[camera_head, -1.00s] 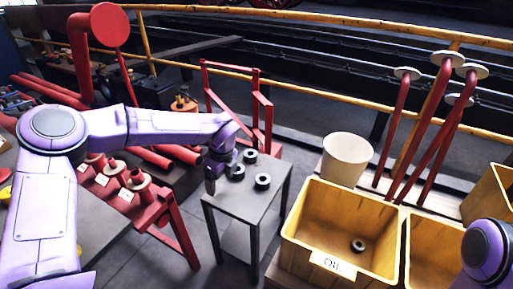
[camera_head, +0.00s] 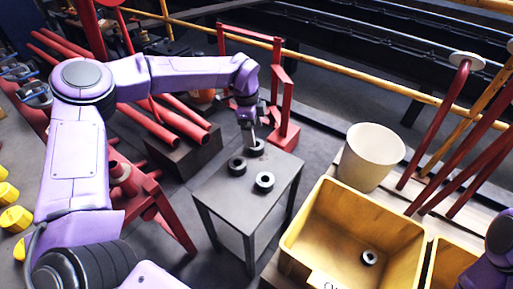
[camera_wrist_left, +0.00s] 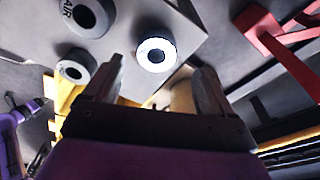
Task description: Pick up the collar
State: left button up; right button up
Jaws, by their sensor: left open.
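Three dark ring-shaped collars stand on a small grey table (camera_head: 225,196): one at the back (camera_head: 256,148), one at the left (camera_head: 237,166) and one at the front right (camera_head: 264,182). My left gripper (camera_head: 249,138) is open and points down over the back collar. In the left wrist view a brightly lit collar (camera_wrist_left: 156,54) lies ahead, between and beyond the open fingertips (camera_wrist_left: 158,78). Two other collars (camera_wrist_left: 76,68) show at the left there, one partly cut off. My right arm shows at the lower right, but its gripper is out of view.
A yellow bin (camera_head: 318,222) right of the table holds another ring (camera_head: 369,257). A cream bucket (camera_head: 371,158) stands behind the bin. A red frame (camera_head: 282,95) rises close behind the table and my left gripper. Red pipes (camera_head: 165,122) lie at the left.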

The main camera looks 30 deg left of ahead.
pick_arm(q)
jog(key=f, duration=0.1)
jog(key=f+b, duration=0.1)
jog(key=f, duration=0.3)
jog(key=shift+s+d+f, duration=0.1)
jog(key=shift+d+f, duration=0.05)
jog(key=shift+d, duration=0.2)
jog(key=shift+c, duration=1.2)
jog(key=c, duration=1.3)
